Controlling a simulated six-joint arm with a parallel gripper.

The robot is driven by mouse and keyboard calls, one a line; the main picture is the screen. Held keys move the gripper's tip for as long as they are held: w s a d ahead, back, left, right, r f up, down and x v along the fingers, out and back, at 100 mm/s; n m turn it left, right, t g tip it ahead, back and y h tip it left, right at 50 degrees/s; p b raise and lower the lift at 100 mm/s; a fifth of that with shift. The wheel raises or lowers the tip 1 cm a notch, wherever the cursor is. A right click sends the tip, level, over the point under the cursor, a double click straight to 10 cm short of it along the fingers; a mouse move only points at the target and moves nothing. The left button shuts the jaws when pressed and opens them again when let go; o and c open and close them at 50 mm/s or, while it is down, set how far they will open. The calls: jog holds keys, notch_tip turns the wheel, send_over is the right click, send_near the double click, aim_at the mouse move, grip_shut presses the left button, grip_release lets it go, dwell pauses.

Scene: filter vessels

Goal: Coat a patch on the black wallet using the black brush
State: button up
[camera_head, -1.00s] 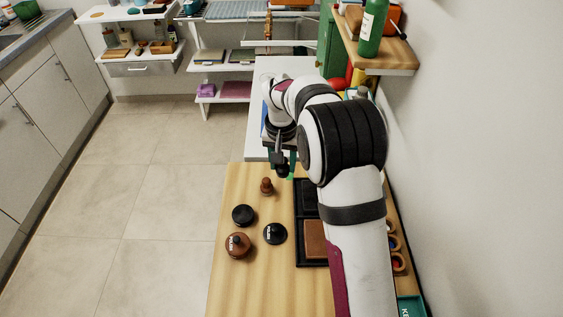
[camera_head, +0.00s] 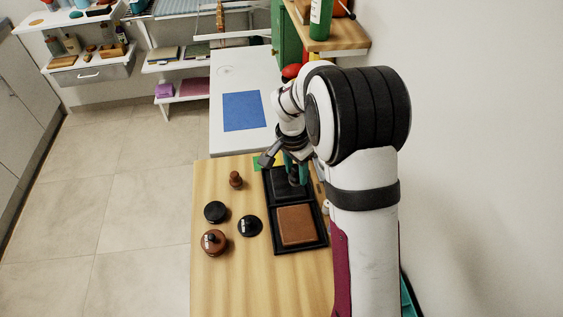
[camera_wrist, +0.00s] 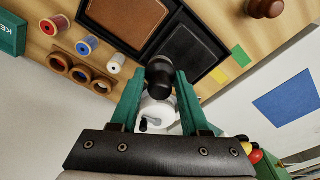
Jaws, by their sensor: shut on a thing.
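The black wallet (camera_head: 285,188) lies flat in the far compartment of a black two-part tray (camera_head: 284,249). It also shows in the wrist view (camera_wrist: 196,50). A brown wallet (camera_head: 297,225) lies in the near compartment. My gripper (camera_wrist: 160,84) has green fingers shut on the black brush (camera_wrist: 160,73), whose rounded dark end shows between the fingertips. In the head view the gripper (camera_head: 294,163) is over the far part of the black wallet, partly hidden by my arm. I cannot tell whether the brush touches the wallet.
Left of the tray stand a brown dauber (camera_head: 236,180), a black jar (camera_head: 215,211), a black-lidded pot (camera_head: 250,226) and a brown pot (camera_head: 213,243). The wrist view shows spools (camera_wrist: 88,44) and wooden rings (camera_wrist: 81,73). A white table (camera_head: 228,143) with a blue sheet lies beyond.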

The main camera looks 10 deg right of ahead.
jog(key=shift+f, duration=3.05)
jog(key=shift+w+f, duration=0.5)
jog(key=shift+f, duration=0.05)
jog(key=shift+w, duration=4.85)
jog(key=shift+a, duration=0.5)
jog(key=shift+s, duration=5.3)
jog(key=shift+a, duration=0.35)
jog(key=shift+w+a, duration=0.15)
jog(key=shift+w, duration=4.95)
jog(key=shift+w+r, duration=0.2)
notch_tip(320, 180, up, 8)
jog(key=shift+f, duration=0.2)
jog(key=shift+s, duration=0.1)
